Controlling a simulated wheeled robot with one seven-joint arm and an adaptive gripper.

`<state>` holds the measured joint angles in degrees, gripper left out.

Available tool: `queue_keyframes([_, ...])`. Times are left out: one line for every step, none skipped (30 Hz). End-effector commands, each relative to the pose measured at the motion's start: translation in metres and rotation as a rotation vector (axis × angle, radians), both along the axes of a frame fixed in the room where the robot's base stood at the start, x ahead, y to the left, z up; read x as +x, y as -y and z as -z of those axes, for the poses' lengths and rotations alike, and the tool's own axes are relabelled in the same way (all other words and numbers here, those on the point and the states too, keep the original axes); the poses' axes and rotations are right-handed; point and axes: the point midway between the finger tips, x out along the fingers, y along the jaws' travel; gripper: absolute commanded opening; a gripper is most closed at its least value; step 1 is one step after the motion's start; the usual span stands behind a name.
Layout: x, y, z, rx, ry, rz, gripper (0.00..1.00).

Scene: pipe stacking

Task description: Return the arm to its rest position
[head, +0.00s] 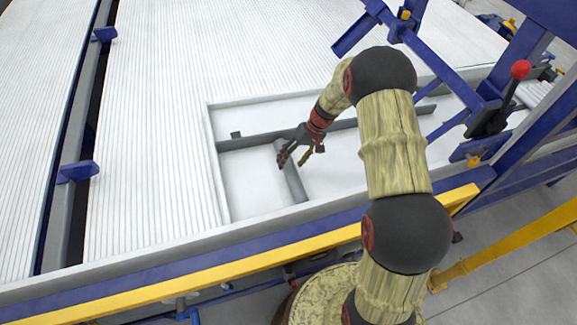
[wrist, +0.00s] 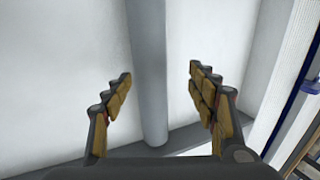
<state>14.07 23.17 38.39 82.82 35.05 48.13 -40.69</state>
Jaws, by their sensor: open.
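My gripper (head: 297,152) is open at the end of my arm, over the white recessed tray (head: 222,185) in the head view. A short grey pipe (head: 293,180) lies below and beside it, running toward the tray's near edge. In the wrist view the open fingers (wrist: 160,75) stand on either side of this pipe (wrist: 150,65), with gaps visible on both sides. A longer grey pipe (head: 255,141) lies crosswise in the tray, and the short pipe's far end is near it. My gripper partly hides where the two meet. My arm covers part of the tray's right side.
A white ribbed surface (head: 150,140) spreads left of and behind the tray. A blue and yellow rail (head: 200,262) runs along the near edge. Blue frame beams (head: 530,45) and a red-knobbed lever (head: 520,69) stand at the right. A yellow bar (head: 510,247) is at the lower right.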

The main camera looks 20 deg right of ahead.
Motion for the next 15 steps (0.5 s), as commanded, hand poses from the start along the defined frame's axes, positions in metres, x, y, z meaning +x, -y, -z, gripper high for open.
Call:
queue_keyframes([0.002,0.006,-0.011,-0.001,0.005,0.001,0.58])
queue_keyframes([0.001,0.009,-0.017,-0.001,0.004,0.001,0.58])
queue_keyframes([0.001,0.013,-0.024,-0.002,0.004,0.002,0.58])
queue_keyframes([0.001,0.015,-0.03,-0.001,0.004,0.002,0.58])
queue_keyframes([0.001,0.018,-0.035,-0.001,0.003,0.001,0.58])
queue_keyframes([0.001,0.021,-0.042,-0.002,0.004,0.002,0.58])
queue_keyframes([0.001,0.024,-0.047,-0.002,0.003,0.001,0.58])
queue_keyframes([0.0,0.026,-0.051,-0.001,0.002,0.001,0.58])
queue_keyframes([0.0,0.028,-0.056,-0.001,0.002,0.001,0.58])
queue_keyframes([0.0,0.03,-0.059,0.0,0.002,0.001,0.58])
queue_keyframes([0.0,0.031,-0.062,0.0,0.001,0.0,0.58])
queue_keyframes([0.0,0.033,-0.066,0.0,0.001,0.0,0.58])
queue_keyframes([0.0,0.034,-0.068,0.0,0.001,0.0,0.58])
queue_keyframes([0.0,0.035,-0.07,-0.001,0.001,0.0,0.58])
queue_keyframes([0.0,0.036,-0.072,-0.001,0.001,0.0,0.58])
